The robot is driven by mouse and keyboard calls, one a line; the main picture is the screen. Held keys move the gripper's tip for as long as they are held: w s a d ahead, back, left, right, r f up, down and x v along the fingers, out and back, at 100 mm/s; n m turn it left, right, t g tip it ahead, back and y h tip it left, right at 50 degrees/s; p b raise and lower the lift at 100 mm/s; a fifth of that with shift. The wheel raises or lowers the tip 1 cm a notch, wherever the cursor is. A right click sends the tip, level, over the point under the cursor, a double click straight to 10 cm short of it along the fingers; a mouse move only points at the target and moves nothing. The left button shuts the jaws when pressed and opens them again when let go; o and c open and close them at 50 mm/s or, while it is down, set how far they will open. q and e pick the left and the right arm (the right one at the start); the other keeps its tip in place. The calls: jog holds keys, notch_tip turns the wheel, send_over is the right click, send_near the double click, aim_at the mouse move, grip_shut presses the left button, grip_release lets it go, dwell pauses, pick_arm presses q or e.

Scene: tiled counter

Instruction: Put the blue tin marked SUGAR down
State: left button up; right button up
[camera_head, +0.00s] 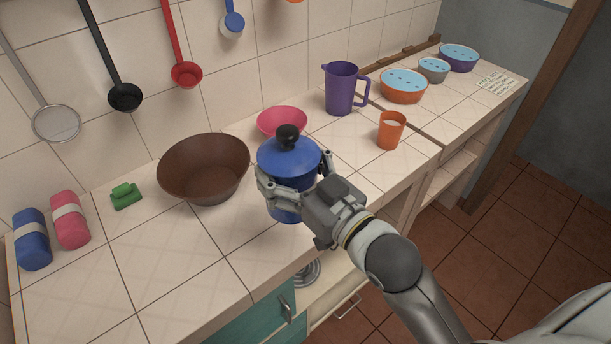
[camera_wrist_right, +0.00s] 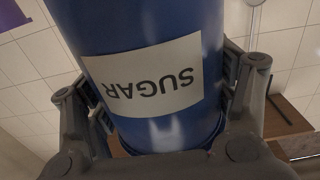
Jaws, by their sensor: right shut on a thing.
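The blue tin marked SUGAR (camera_head: 289,158) has a blue lid with a black knob. It is upright at the front part of the counter, in front of the pink bowl. My right gripper (camera_head: 283,190) is shut around its sides. In the right wrist view the tin (camera_wrist_right: 150,35) fills the middle, its white SUGAR label upside down, with the fingers of my right gripper (camera_wrist_right: 165,110) on both sides. I cannot tell whether the tin's base touches the counter (camera_head: 190,265). My left gripper is not in view.
A brown bowl (camera_head: 203,170) stands close left of the tin, and a pink bowl (camera_head: 282,121) behind it. A purple jug (camera_head: 341,90) and an orange cup (camera_head: 391,131) stand to the right. The counter's front left is clear. Utensils hang on the wall.

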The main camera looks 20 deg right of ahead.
jog(key=shift+w+d+b, duration=0.1)
jog(key=shift+b, duration=0.2)
jog(key=w+b, duration=0.1)
jog(key=b, duration=0.2)
jog(key=shift+d+f+b, duration=0.1)
jog(key=shift+f+b, duration=0.25)
jog(key=shift+f, duration=0.05)
jog(key=w+b, duration=0.1)
jog(key=w+d+f+b, duration=0.1)
jog(key=b, duration=0.1)
jog(key=shift+w+d+b, duration=0.1)
jog(key=shift+w+b, duration=0.15)
jog(key=shift+b, duration=0.05)
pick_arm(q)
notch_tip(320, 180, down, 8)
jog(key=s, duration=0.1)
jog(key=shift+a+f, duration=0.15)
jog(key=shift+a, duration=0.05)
pick_arm(e)
jog(key=w+d+f, duration=0.3)
jog(key=w+f, duration=0.5)
jog(key=f, duration=0.2)
jog(key=shift+w+d+f, duration=0.25)
jog(key=shift+w+f, duration=0.05)
jog(key=shift+w, duration=0.05)
jog(key=shift+f, duration=0.1)
